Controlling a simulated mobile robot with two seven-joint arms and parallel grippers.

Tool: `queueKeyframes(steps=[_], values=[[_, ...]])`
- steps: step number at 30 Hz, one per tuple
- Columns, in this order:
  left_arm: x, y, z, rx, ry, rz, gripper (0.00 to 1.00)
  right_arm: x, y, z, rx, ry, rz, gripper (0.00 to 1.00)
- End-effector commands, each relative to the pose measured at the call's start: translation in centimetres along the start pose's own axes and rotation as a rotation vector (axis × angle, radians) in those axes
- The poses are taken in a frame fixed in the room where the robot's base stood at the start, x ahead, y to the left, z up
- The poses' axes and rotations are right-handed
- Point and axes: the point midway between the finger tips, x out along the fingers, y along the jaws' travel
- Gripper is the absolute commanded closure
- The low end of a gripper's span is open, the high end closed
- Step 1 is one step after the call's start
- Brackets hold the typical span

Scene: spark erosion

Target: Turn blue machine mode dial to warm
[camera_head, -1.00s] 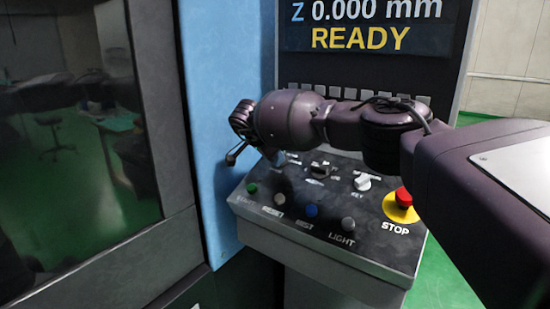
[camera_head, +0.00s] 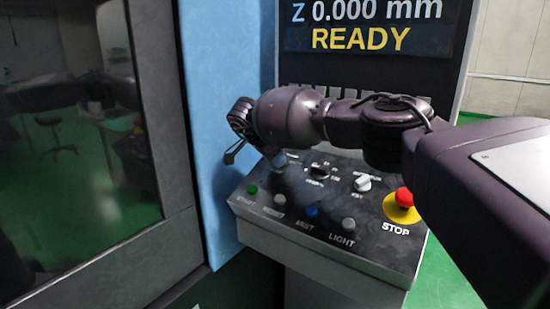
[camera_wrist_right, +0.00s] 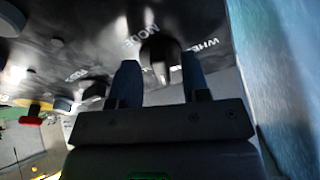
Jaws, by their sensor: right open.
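My right gripper (camera_head: 236,154) is at the left rear of the control panel, beside the blue machine body. In the right wrist view its two fingers (camera_wrist_right: 158,78) are apart and empty. A dark dial (camera_wrist_right: 160,52) lies ahead between the fingertips, with MODE and WHEEL printed near it; I cannot tell whether the fingers touch it. A black selector knob (camera_head: 320,170) shows in the head view with small marks around it. The marks are too blurred to read, so the dial's setting is unclear. My left gripper is not in view.
The panel also carries a white key switch (camera_head: 362,183), a red STOP button (camera_head: 404,198) and green (camera_head: 252,189), blue (camera_head: 312,211) and grey push buttons. The blue wall (camera_head: 228,100) stands close left of my gripper. A screen (camera_head: 370,25) reads READY.

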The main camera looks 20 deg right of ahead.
Motion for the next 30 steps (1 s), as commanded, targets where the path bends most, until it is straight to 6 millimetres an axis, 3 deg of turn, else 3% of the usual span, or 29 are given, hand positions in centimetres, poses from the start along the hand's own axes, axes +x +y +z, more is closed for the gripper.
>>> queueKeyframes(steps=[9, 15, 21, 30], values=[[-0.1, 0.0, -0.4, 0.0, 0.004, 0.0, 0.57, -5.8, -0.1, -0.1, 0.001, 0.0, -0.005, 0.57], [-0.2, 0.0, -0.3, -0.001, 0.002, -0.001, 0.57, -8.6, 0.0, -0.1, 0.001, 0.0, -0.002, 0.57], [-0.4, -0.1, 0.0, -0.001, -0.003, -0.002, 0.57, -9.8, 0.0, 0.0, 0.0, 0.0, -0.001, 0.57], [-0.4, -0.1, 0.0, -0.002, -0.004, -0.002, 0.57, -9.9, 0.0, 0.0, 0.0, -0.001, -0.001, 0.57]])
